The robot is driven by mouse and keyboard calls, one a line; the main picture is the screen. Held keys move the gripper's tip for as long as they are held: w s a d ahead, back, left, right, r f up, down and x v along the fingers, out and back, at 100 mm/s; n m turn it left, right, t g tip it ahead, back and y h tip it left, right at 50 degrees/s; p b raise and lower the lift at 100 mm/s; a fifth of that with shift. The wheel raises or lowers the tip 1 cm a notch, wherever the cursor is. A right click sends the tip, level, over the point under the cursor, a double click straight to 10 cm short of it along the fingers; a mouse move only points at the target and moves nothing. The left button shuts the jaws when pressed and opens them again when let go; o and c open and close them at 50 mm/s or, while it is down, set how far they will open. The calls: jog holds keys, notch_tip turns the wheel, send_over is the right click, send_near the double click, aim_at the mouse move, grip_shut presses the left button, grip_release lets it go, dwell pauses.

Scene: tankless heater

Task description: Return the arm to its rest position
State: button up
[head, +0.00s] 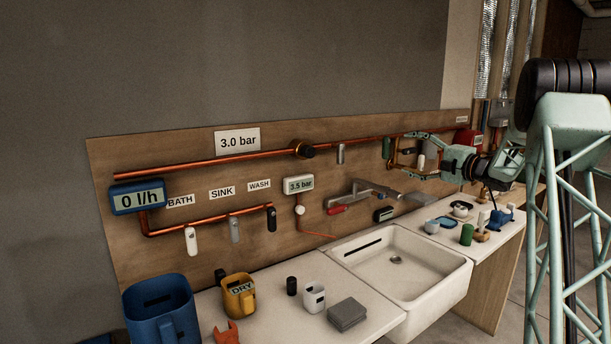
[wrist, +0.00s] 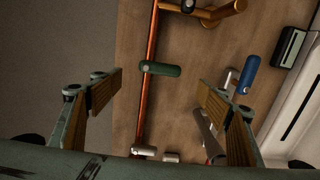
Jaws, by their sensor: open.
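My gripper (head: 396,150) is at the end of my pale green arm, in front of the wooden panel at the right in the head view. In the wrist view my gripper (wrist: 158,92) has its two tan-padded fingers wide apart, with nothing between the pads. A green handle (wrist: 160,69) on a copper pipe lies beyond the gap between the fingers. It also shows in the head view as a green handle (head: 387,148) close to the fingertips. I cannot tell the exact distance between them.
The wooden panel (head: 190,255) carries copper pipes (head: 220,158), valve handles and displays. A wall tap (head: 368,190) reaches over the white sink (head: 420,262). A blue handle (wrist: 249,75) shows beside the right finger. A blue jug (head: 160,310) and several small items stand on the counters.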

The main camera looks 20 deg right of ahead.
jog(key=a+r+m+h, duration=0.6)
jog(key=a+r, duration=0.2)
jog(key=r, duration=0.4)
jog(key=s+a+r+m+g+h, duration=0.3)
jog(key=s+a+m, duration=0.4)
jog(key=s+a, duration=0.4)
jog(key=s+a+f+m+g+y, duration=0.1)
jog(key=s+a+f+m+g, duration=0.2)
jog(key=s, duration=1.7)
jog(key=s+a+f+m+g+y, duration=0.1)
jog(key=s+a+f+m+g, duration=0.2)
jog(key=s+a+f, duration=0.8)
jog(key=s+a+f+m+g+y, duration=0.1)
jog(key=s+a+f+m+g, duration=0.2)
jog(key=s+a+f, duration=0.4)
jog(key=s+a, duration=0.4)
jog(key=s, duration=0.8)
jog(key=s+a+g, duration=0.1)
jog(key=s+a, duration=0.3)
jog(key=s, duration=0.7)
jog(key=shift+s+a+f, duration=0.25)
jog(key=shift+s+f, duration=0.15)
